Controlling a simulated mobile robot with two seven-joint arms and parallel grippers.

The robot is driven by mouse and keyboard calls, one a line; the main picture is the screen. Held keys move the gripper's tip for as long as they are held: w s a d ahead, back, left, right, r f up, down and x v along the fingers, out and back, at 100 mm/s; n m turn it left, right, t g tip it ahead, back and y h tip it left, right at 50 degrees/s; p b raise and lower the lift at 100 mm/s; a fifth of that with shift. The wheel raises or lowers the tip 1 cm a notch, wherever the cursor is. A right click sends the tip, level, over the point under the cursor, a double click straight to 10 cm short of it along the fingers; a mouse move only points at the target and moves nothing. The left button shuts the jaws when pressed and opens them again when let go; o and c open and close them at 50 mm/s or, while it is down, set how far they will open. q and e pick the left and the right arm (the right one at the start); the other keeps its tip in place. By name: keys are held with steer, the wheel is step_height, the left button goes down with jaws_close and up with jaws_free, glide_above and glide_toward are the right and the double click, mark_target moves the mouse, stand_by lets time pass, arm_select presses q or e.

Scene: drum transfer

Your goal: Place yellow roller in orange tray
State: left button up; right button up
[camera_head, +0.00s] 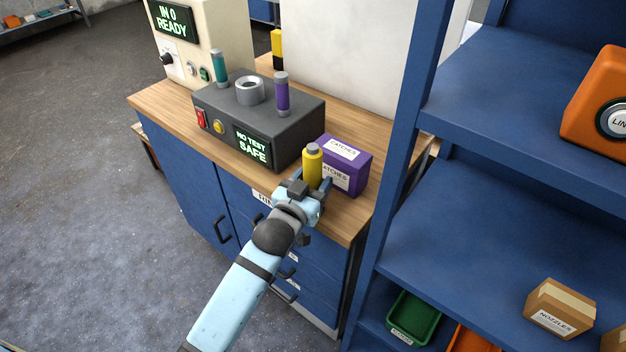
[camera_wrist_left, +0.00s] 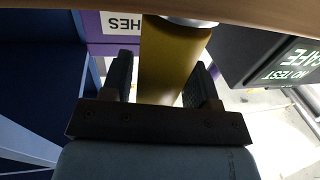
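The yellow roller (camera_head: 313,168) stands upright with a grey end cap near the front right of the wooden bench top, in front of the purple box. My left gripper (camera_head: 313,184) is at the roller, one finger on each side. In the left wrist view, the roller (camera_wrist_left: 170,60) lies between the fingers (camera_wrist_left: 160,85), with a narrow gap seeming to show beside it, so the gripper looks open around it. The orange tray (camera_head: 472,340) shows only in part, low on the shelving rack beside a green tray. My right gripper is out of view.
A purple box (camera_head: 345,160) stands close behind the roller. A dark test unit (camera_head: 260,115) holds a teal roller (camera_head: 219,68) and a purple roller (camera_head: 282,95). The blue rack (camera_head: 480,210) rises right of the bench. A green tray (camera_head: 413,318) and a cardboard box (camera_head: 560,308) are on it.

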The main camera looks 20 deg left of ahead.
arm_select(q)
steer(key=shift+o, duration=0.8)
steer(key=shift+r, duration=0.15)
